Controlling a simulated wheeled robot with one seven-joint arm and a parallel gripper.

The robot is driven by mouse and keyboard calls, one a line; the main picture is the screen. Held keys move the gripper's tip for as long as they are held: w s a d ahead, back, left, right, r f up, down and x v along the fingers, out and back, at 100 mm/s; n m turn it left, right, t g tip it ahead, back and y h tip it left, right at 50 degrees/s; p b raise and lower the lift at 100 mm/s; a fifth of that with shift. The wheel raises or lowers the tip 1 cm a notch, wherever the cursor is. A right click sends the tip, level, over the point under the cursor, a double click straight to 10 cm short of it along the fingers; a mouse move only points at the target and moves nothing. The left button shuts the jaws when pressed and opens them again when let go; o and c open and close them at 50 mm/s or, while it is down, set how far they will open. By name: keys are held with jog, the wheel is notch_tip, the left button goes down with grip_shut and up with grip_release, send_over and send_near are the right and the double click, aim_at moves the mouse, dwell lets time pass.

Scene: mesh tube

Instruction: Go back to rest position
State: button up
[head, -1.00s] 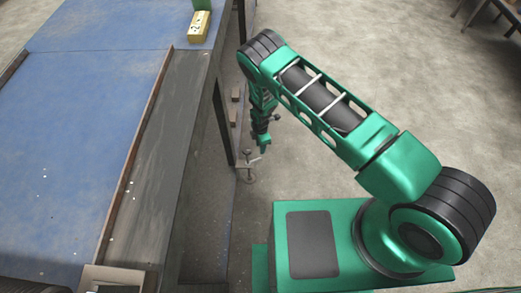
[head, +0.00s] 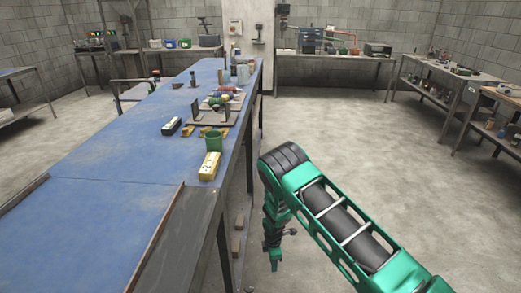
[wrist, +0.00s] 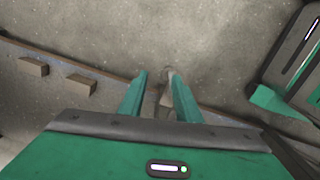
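My gripper (head: 274,262) hangs at the end of my green arm, pointing down beside the right side of the long blue workbench (head: 110,186). It is below the level of the bench top and apart from it. In the wrist view my gripper (wrist: 158,90) shows two green fingers spread with a gap between them. No held object shows between them; a small grey part of the bench frame or floor lies beyond the gap.
Side tables (head: 455,75) line the right and back walls. The concrete floor (head: 350,125) right of the bench is clear.

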jog(key=d+r+m, duration=0.3)
jog(key=d+r, duration=0.3)
jog(key=r, duration=0.4)
jog(key=w+d+r+m, duration=0.1)
jog(key=d+r+m, duration=0.2)
jog(key=d+r, duration=0.45)
jog(key=d+r+m, duration=0.3)
jog(key=d+r, duration=0.1)
jog(key=r, duration=0.7)
jog(key=s+d+r+m, duration=0.3)
jog(key=s+d+r, duration=0.25)
jog(key=r, duration=0.25)
jog(key=s+d+r+m, duration=0.3)
jog(key=s+d+r, duration=0.2)
jog(key=d+r, duration=0.25)
jog(key=s+d+r+m, duration=0.1)
jog(key=s+r+m, duration=0.2)
jog(key=s, duration=0.7)
jog(key=s+d+r+m, duration=0.2)
jog(key=s+r+m, duration=0.2)
jog(key=s, duration=0.6)
jog(key=s+d+r+m, duration=0.1)
jog(key=s+r+m, duration=0.2)
jog(key=s, duration=0.7)
jog(key=shift+d+r+m+y, duration=0.15)
jog(key=shift+d+m+y, duration=0.15)
jog(key=shift+d+m, duration=0.15)
jog(key=shift+w, duration=0.2)
